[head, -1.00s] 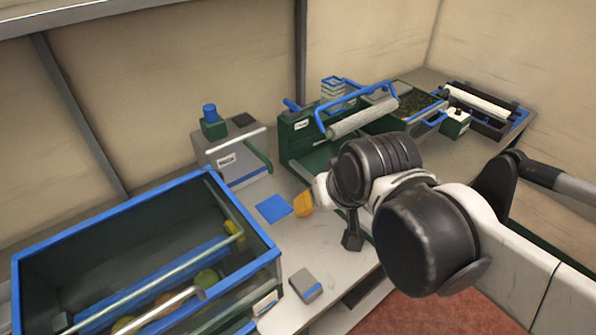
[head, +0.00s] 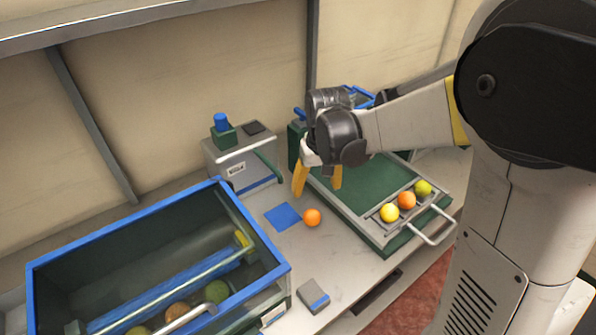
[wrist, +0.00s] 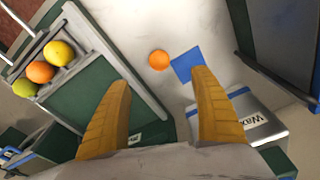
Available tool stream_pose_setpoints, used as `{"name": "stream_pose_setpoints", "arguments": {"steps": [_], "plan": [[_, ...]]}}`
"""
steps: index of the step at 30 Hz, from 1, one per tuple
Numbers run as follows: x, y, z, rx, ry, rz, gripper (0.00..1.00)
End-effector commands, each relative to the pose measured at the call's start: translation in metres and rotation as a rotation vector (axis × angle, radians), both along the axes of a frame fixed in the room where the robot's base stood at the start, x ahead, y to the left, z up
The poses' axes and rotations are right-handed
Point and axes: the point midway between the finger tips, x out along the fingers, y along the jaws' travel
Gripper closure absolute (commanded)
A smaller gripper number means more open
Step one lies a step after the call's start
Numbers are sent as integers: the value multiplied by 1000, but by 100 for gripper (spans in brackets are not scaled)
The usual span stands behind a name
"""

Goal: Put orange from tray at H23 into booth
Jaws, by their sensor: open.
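A single orange (head: 312,217) lies on the grey worktop beside a blue square (head: 283,217); it also shows in the wrist view (wrist: 159,60). My gripper (head: 317,188) is open and empty above the worktop, its yellow fingers pointing down, behind and above the orange. In the wrist view the orange lies beyond the gap between my fingertips (wrist: 160,78), touching neither. A green tray unit (head: 352,190) to the right holds a yellow fruit (head: 389,212), an orange one (head: 406,200) and a yellow-green one (head: 423,187). I cannot read an H23 label or tell which thing is the booth.
A blue-rimmed bin (head: 236,209) with several fruits and metal bars stands at left. A grey box (head: 240,162), its label beginning "Wax" in the wrist view, stands behind the blue square. A small grey block (head: 313,296) lies near the front edge.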

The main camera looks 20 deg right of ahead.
Motion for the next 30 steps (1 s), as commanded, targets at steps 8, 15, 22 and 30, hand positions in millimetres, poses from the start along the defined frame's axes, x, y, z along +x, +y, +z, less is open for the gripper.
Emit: {"name": "stream_pose_setpoints", "arguments": {"steps": [8,15,22,30], "plan": [[27,-1,-53,1,110,2,26],[28,-1,-79,1,121,3,26],[28,-1,-114,1,120,3,26],[30,4,-145,1,120,4,26]]}}
